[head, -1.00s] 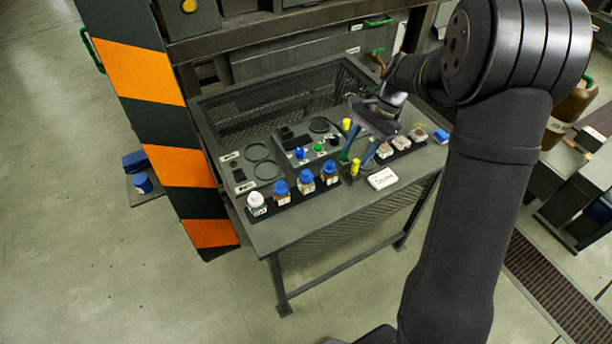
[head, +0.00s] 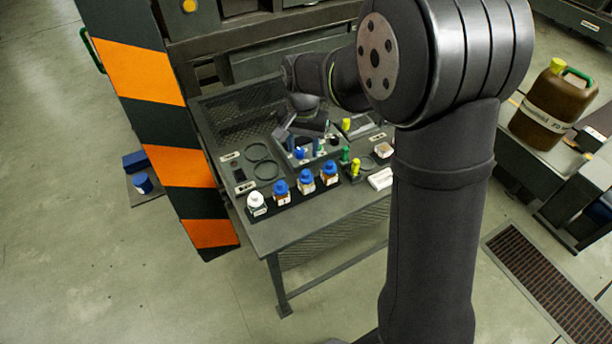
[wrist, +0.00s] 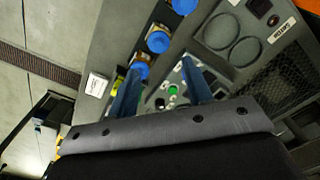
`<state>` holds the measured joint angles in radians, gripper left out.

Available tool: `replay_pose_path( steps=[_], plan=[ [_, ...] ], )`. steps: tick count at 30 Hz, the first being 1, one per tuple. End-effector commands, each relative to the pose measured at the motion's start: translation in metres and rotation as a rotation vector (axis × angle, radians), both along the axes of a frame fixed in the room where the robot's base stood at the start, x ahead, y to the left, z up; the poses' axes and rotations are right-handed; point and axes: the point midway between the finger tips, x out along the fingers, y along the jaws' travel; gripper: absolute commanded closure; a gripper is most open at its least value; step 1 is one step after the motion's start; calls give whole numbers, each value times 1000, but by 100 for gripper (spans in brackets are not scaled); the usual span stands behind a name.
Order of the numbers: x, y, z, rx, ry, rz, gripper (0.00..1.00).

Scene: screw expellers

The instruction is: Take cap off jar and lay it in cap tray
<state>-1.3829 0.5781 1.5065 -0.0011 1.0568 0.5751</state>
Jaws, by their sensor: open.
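A row of small jars stands in a dark rack at the table's front left: a white-capped jar (head: 256,202) and three blue-capped jars, left (head: 282,190), middle (head: 307,180) and right (head: 329,170). Every cap in the row is on. Blue caps also show in the wrist view (wrist: 158,41). Which jar the task means, I cannot tell. My gripper (head: 304,147) is open and empty above the control panel, behind the jar row. In the wrist view its fingers (wrist: 161,66) stand apart, the left one beside a blue cap. I cannot identify the cap tray surely; round rings (head: 256,152) mark the back left.
The panel (wrist: 158,98) with green and dark knobs lies below my fingers. Yellow-topped items (head: 355,167) and a white label card (head: 380,179) stand right of the jars. The front strip is clear.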

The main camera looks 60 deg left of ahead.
Motion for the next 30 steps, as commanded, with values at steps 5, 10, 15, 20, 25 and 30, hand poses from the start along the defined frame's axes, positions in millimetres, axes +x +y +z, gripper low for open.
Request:
replay_pose_path(
  steps=[5, 10, 15, 20, 25, 30],
  plan=[
    [0, 0, -34, -3, 1, -1, 54],
    [1, 0, -46, -1, 1, -1, 54],
    [3, 1, -56, -1, 1, -2, 54],
    [10, 2, -79, -3, 1, -1, 54],
    [10, 3, -98, -1, 1, 0, 54],
    [10, 3, -99, 1, 1, -1, 54]
  ],
)
